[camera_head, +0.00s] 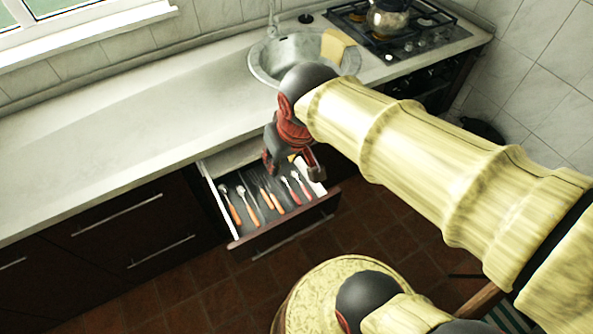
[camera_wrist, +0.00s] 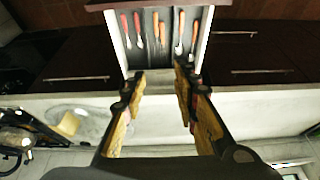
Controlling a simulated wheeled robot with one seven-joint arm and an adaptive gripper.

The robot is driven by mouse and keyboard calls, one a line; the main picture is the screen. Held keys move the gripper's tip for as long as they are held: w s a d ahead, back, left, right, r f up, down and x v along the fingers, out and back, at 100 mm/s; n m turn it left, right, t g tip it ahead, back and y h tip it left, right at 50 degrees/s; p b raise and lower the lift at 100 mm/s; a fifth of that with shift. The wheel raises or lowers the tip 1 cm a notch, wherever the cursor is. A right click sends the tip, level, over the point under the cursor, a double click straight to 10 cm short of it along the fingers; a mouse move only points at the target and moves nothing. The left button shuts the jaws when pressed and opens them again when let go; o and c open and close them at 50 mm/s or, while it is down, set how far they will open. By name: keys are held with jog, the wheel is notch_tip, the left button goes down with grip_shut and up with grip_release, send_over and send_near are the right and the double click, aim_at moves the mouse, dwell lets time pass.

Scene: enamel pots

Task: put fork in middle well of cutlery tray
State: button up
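The open drawer holds the cutlery tray (camera_head: 240,226), which also shows in the wrist view (camera_wrist: 119,42). Slim orange-handled pieces that look like forks (camera_head: 268,196) lie in its middle well; one shows in the wrist view (camera_wrist: 155,28). Orange-handled spoons (camera_head: 248,203) lie to the left and red-handled ones (camera_head: 291,191) to the right in the head view. My gripper (camera_head: 291,168) is above the drawer's back part. In the wrist view its fingers (camera_wrist: 159,76) are apart with nothing between them. I see no loose fork outside the tray.
The pale countertop (camera_head: 110,130) runs behind the drawer and is mostly clear. A round sink (camera_head: 262,68) with a yellow cloth (camera_head: 337,46) and a hob (camera_head: 425,32) with a pot (camera_head: 388,18) stand farther back right. A round patterned seat (camera_head: 318,290) stands in front.

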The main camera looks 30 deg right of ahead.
jog(key=s+r+t, duration=0.1)
jog(key=s+r, duration=0.1)
jog(key=s, duration=0.4)
jog(key=shift+s+r, duration=0.15)
jog(key=shift+r, duration=0.05)
